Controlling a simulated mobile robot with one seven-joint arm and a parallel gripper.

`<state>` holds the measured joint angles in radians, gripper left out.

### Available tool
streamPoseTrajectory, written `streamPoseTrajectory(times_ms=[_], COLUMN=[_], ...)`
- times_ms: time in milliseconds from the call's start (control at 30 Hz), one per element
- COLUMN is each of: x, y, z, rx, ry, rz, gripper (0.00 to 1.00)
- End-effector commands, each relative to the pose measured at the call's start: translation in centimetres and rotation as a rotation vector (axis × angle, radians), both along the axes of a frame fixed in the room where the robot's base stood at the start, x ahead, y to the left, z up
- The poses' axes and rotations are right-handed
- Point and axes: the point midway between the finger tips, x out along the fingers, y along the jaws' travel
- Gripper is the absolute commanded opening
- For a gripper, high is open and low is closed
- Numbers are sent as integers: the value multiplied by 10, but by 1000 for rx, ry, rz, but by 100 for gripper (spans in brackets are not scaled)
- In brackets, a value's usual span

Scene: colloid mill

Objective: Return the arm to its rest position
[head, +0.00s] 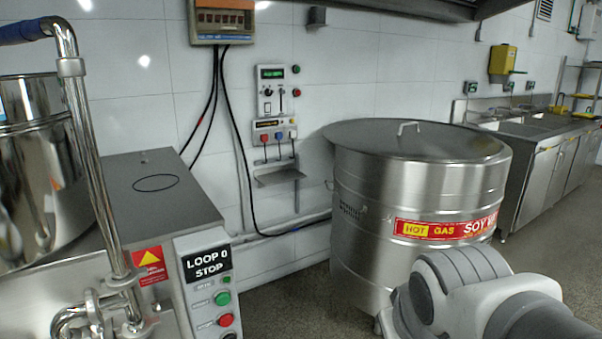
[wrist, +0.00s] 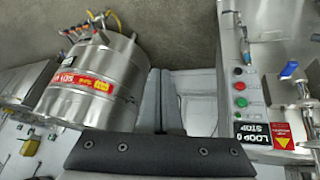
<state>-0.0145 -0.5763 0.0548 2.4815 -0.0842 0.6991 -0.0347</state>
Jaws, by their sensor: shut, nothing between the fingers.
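My gripper (wrist: 160,75) shows in the wrist view as two grey fingers side by side beyond a dark bolted bar. It is shut and empty. In the head view only grey and white links of my arm (head: 465,295) show at the lower right, in front of the soy vat (head: 370,200). The gripper itself is not visible in the head view. The wrist view is turned, with the vat at the left and the mill's control panel (wrist: 242,90) at the right. My gripper appears apart from both.
The mill (head: 130,215) with its metal pipe and LOOP 0 STOP panel stands at the left. Control boxes (head: 272,88) and cables hang on the tiled wall. A sink counter (head: 545,150) is at the far right. Bare floor (head: 285,305) lies between mill and vat.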

Motion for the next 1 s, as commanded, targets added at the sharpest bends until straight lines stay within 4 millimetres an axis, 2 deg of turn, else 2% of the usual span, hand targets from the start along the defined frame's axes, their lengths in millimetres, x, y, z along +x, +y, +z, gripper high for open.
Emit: streamPoseTrajectory(times_ms=[200,233,700,833,1000], x=[-55,-57,-54,-54,-54], y=[-7,-6,-6,-6,-6], z=[14,24,135,152,159], rx=[127,134,125,125,125], ry=[39,45,48,48,47], rz=[-123,-128,-121,-121,-120], gripper=[0,0,0,0,0])
